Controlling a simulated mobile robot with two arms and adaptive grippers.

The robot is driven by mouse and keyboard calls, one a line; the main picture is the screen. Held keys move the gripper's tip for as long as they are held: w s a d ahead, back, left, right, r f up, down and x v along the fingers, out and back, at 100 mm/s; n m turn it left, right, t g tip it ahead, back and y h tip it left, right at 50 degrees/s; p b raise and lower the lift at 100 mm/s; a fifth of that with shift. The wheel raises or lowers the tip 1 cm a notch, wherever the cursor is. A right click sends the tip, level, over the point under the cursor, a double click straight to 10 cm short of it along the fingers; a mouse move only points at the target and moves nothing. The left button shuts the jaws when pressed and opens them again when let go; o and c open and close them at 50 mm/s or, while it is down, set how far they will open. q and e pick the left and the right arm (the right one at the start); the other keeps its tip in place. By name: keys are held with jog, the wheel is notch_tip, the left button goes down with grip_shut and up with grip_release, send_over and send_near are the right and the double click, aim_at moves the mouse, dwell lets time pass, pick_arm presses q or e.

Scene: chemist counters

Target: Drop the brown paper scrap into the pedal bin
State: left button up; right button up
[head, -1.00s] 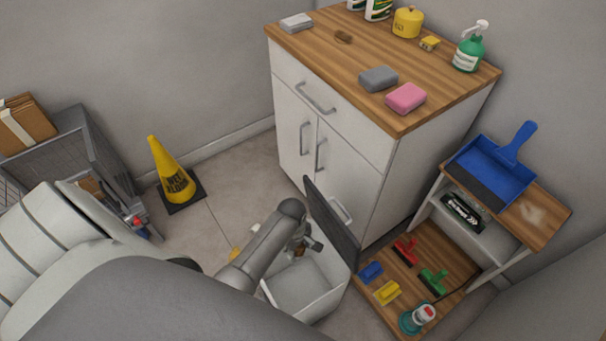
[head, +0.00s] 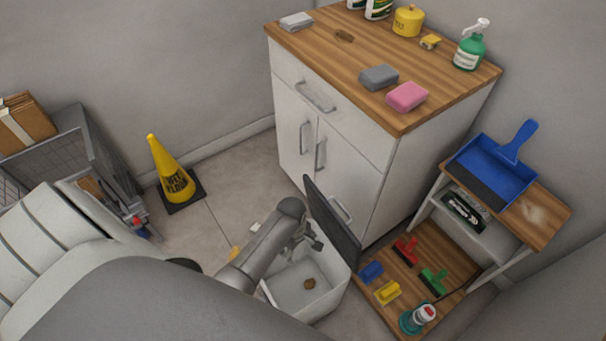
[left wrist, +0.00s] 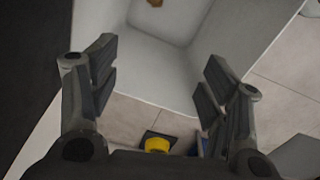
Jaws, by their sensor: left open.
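The brown paper scrap (head: 310,284) is a small crumpled piece inside the white pedal bin (head: 283,299), which stands on the floor with its dark lid (head: 332,222) raised. The scrap also shows at the top edge of the left wrist view (left wrist: 154,3), inside the bin's pale walls (left wrist: 165,55). My left gripper (head: 312,238) is over the bin's opening near the raised lid. Its fingers (left wrist: 155,78) are apart with nothing between them. I do not see my right gripper.
A wooden-topped cabinet (head: 340,155) stands behind the bin. A low shelf with a blue dustpan (head: 490,170) and several coloured items is to the right. A yellow wet-floor cone (head: 171,170) and a grey wire cart (head: 95,170) stand left. Small scraps (head: 255,227) lie on the floor.

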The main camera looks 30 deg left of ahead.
pick_arm(q)
notch_tip(320, 180, up, 12)
jog(key=shift+s+f, duration=0.15)
jog(key=shift+s, duration=0.2)
jog(key=shift+a, duration=0.1)
dwell(0.4)
